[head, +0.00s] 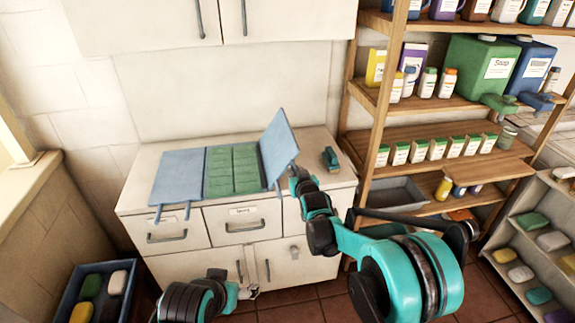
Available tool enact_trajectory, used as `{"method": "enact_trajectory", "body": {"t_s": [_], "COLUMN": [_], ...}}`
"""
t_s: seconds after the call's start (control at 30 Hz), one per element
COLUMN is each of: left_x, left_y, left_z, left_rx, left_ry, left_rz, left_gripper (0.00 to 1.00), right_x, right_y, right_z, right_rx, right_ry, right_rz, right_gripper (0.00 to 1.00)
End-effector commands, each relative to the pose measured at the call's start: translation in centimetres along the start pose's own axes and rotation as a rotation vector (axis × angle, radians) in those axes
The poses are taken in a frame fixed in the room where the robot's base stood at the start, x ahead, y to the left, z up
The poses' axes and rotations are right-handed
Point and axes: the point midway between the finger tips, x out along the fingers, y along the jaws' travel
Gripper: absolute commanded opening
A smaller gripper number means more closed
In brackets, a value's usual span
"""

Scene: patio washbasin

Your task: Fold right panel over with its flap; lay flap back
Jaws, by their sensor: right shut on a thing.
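A blue folding wrap lies on the white counter. Its left panel (178,175) lies flat to the left, with two narrow blue straps hanging over the front edge. Its middle holds several green blocks (232,169) in rows. Its right panel (279,146) stands raised and tilted at the right side of the blocks. My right gripper (293,169) is shut on the right panel at its lower right edge. The flap cannot be told clearly from the panel here. My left gripper (250,292) is low in front of the cabinet, away from the wrap; its fingers are too small to read.
A small dark green object (330,158) stands on the counter (318,143) right of the wrap. A wooden shelf (395,103) with bottles and jugs rises to the right. A blue crate (72,300) with soaps is at lower left.

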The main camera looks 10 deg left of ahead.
Motion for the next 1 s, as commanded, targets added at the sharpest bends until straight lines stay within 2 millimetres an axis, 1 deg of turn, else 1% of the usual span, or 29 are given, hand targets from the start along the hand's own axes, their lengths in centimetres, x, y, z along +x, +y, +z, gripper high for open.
{"method": "enact_trajectory", "body": {"t_s": [0.13, 0.3, 0.4, 0.57, 0.7, 0.8, 1.0], "left_x": [0.4, 1.5, 1.8, 2.2, 3.3, 3.8, 4.1], "left_y": [0.0, 0.0, 0.0, 0.0, 0.0, 0.0, 0.0], "left_z": [0.3, 1.1, 1.3, 1.6, 2.3, 2.7, 2.9], "left_rx": [0.0, 0.0, 0.0, 0.0, 0.0, 0.0, 0.0], "left_ry": [0.0, 0.0, 0.0, 0.0, 0.0, 0.0, 0.0], "left_rz": [0.0, 0.0, 0.0, 0.0, 0.0, 0.0, 0.0], "left_gripper": [0.78, 0.78, 0.78, 0.78, 0.78, 0.78, 0.78], "right_x": [0.2, 0.7, 0.8, 1.0, 1.5, 1.8, 1.9], "right_y": [0.6, 2.1, 2.7, 3.2, 4.1, 4.7, 5.0], "right_z": [0.5, 2.0, 2.6, 3.1, 4.7, 5.5, 6.0], "right_rx": [0.0, 0.002, 0.0, -0.001, 0.001, 0.001, 0.0], "right_ry": [0.001, 0.001, 0.001, 0.001, 0.001, 0.001, 0.002], "right_rz": [0.0, 0.001, 0.001, 0.0, 0.0, 0.0, -0.001], "right_gripper": [0.0, 0.0, 0.0, 0.0, 0.0, 0.0, 0.0]}}
